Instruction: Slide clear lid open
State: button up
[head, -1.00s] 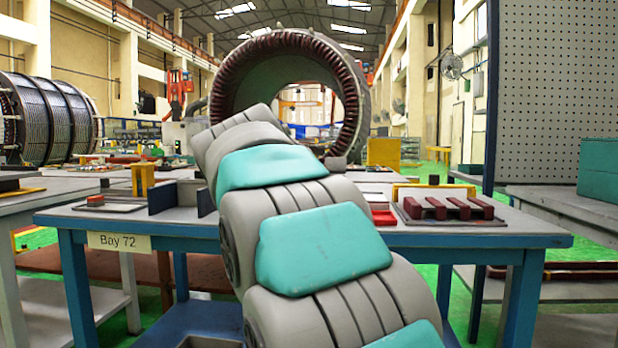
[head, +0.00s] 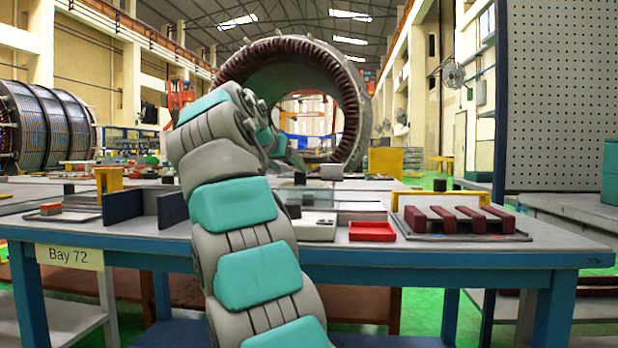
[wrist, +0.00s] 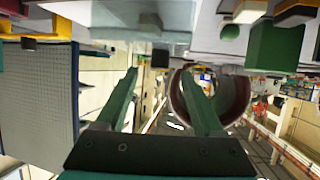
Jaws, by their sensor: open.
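My gripper (wrist: 159,71) shows in the wrist view as two green fingers set wide apart, open with nothing between them. In the head view my arm rises in front of the table and bends away at the top, and I cannot make out the gripper's fingers there. Just right of the arm, a white box (head: 318,228) stands on the table. A faint, see-through panel (head: 318,189) shows behind and above it; I cannot tell for certain whether it is the clear lid. The wrist picture is upside down, and I cannot identify the lid in it.
The Bay 72 table (head: 500,259) carries a red tray (head: 372,232), a tray with red bars (head: 460,220), dark upright plates (head: 122,206) and a yellow stand (head: 108,180). A large stator ring (head: 352,80) stands behind. A pegboard (head: 556,100) rises at right.

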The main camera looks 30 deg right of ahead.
aim_at(298, 172)
jog(key=shift+w+d+r, duration=0.1)
jog(key=shift+w+d, duration=0.4)
jog(key=x, duration=0.7)
jog(key=shift+d+p, duration=0.1)
jog(key=shift+p, duration=0.2)
grip_shut()
dwell(0.8)
